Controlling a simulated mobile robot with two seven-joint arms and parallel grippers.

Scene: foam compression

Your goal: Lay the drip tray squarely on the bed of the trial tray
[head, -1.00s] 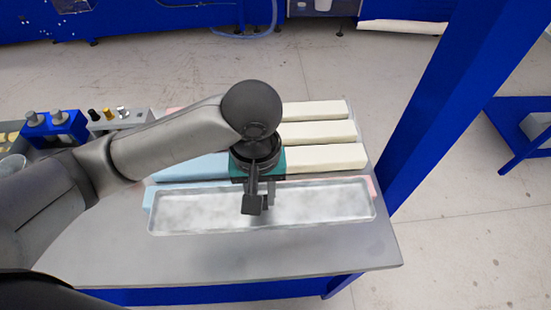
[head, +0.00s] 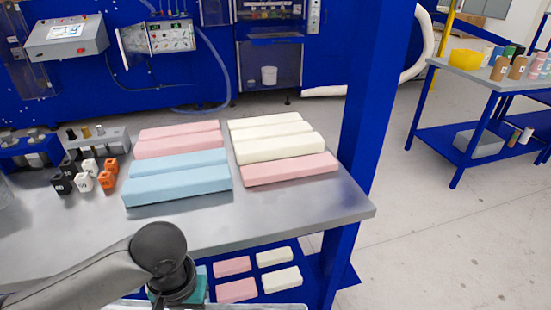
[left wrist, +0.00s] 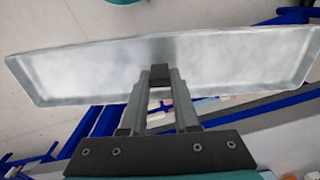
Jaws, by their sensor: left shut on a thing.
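The drip tray (left wrist: 90,75) is a long, shallow, pale metal tray with a raised rim, and it spans most of the left wrist view. My left gripper (left wrist: 160,80) is shut on its near long edge, around the middle. In the head view only a sliver of the tray's rim (head: 285,306) shows at the bottom edge, in front of the table. My left wrist hides the middle of it there, and the fingers are out of that view. I cannot make out a trial tray for sure. My right gripper is not in view.
The grey table (head: 280,215) carries blue foam bars (head: 178,185), pink bars (head: 178,140), cream bars (head: 275,140) and small marked cubes (head: 85,175). Small foam blocks (head: 237,290) lie on a blue lower shelf (head: 315,275). A blue post (head: 375,100) stands at the table's right.

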